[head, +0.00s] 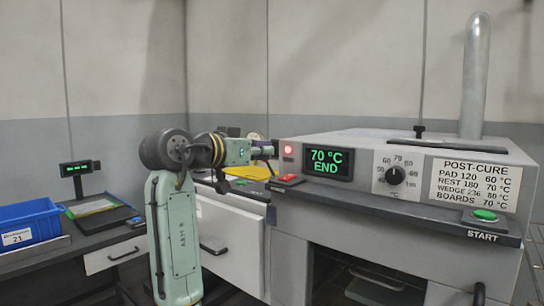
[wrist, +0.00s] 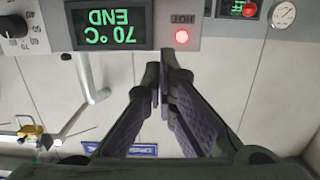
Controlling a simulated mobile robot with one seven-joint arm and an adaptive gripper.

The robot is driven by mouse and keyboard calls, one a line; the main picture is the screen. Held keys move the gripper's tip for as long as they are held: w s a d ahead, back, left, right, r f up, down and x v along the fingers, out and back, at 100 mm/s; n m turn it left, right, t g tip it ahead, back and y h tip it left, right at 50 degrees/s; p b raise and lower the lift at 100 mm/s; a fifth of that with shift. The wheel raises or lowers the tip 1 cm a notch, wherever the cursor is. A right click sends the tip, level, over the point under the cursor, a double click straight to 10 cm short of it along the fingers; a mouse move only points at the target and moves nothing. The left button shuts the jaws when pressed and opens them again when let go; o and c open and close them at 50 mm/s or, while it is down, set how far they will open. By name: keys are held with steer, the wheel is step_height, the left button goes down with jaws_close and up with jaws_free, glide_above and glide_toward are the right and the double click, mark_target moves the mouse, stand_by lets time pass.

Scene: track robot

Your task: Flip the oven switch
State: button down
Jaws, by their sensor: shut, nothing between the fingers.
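The oven (head: 345,160) is a grey box with a green display reading "70 °C END" (head: 329,162). A red rocker switch (head: 288,179) sits on the ledge below the display's left side. I cannot tell which way it is tipped. A lit red lamp (head: 287,149) is above it; in the wrist view the lamp (wrist: 182,37) is marked HOT. My gripper (head: 268,151) is shut and empty, left of the lamp and above the switch's left end. In the wrist view my gripper's fingertips (wrist: 168,72) point toward the upside-down panel near the lamp. The switch is not seen there.
A dial (head: 395,176) and a green START button (head: 485,215) are farther right on the oven. A yellow item (head: 250,171) lies behind my gripper. A blue bin (head: 30,222) and a small display (head: 77,168) stand on the left bench.

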steer(key=p, duration=0.4)
glide_above(287, 177)
steer(key=s, duration=0.1)
steer(key=shift+f, duration=0.4)
step_height(287, 177, down, 3)
steer(key=shift+r, duration=0.15)
steer(key=shift+f, duration=0.75)
